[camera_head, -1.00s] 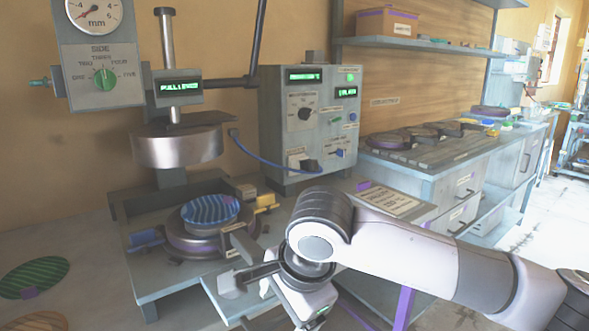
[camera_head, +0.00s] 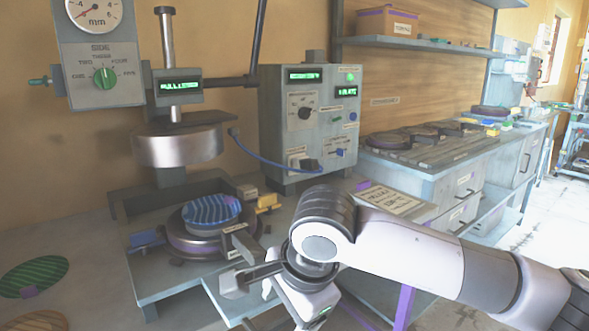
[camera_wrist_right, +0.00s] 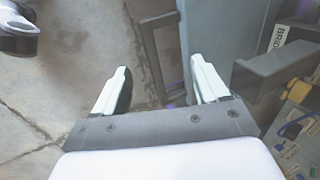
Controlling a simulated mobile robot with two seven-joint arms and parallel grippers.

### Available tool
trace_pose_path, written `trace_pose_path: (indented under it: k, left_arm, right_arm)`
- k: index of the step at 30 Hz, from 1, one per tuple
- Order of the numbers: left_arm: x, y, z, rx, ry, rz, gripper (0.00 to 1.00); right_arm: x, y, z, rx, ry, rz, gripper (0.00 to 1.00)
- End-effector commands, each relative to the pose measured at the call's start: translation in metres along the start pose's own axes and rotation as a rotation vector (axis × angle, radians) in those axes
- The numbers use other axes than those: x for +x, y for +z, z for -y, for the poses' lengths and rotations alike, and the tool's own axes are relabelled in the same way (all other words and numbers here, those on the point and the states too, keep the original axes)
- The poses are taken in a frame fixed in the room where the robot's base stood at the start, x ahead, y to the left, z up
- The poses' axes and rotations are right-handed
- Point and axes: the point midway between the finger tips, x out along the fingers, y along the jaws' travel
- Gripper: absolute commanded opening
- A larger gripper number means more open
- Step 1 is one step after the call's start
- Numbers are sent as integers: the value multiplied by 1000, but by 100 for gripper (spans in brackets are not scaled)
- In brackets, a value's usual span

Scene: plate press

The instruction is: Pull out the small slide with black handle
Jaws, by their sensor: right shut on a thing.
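The press stands at the left in the head view, with a blue striped disc (camera_head: 211,211) on its round lower plate. A flat grey slide (camera_head: 228,300) sticks out at the front of the press base, partly hidden by my right arm. In the right wrist view a dark handle bar (camera_wrist_right: 150,55) runs between the two pale fingers of my right gripper (camera_wrist_right: 158,75). The fingers stand apart and are shut on this black handle; the contact itself is not clearly seen. My left gripper is in neither view.
A grey control box (camera_head: 311,120) with a blue cable stands behind my right arm. A dark bracket (camera_wrist_right: 275,70) sits close to the right finger in the wrist view. Green and brown striped discs lie on the table at left. Bare floor shows at left in the wrist view.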

Motion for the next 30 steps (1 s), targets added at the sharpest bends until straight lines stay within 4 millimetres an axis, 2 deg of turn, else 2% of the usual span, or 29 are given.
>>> trace_pose_path:
  k: [1,14,30]
  left_arm:
    - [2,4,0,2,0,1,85]
    - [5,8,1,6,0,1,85]
    - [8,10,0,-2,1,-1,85]
  right_arm:
    - [25,-1,-24,1,85,-6,52]
    - [21,-1,-34,2,85,-6,53]
    - [16,-1,-44,2,85,-6,46]
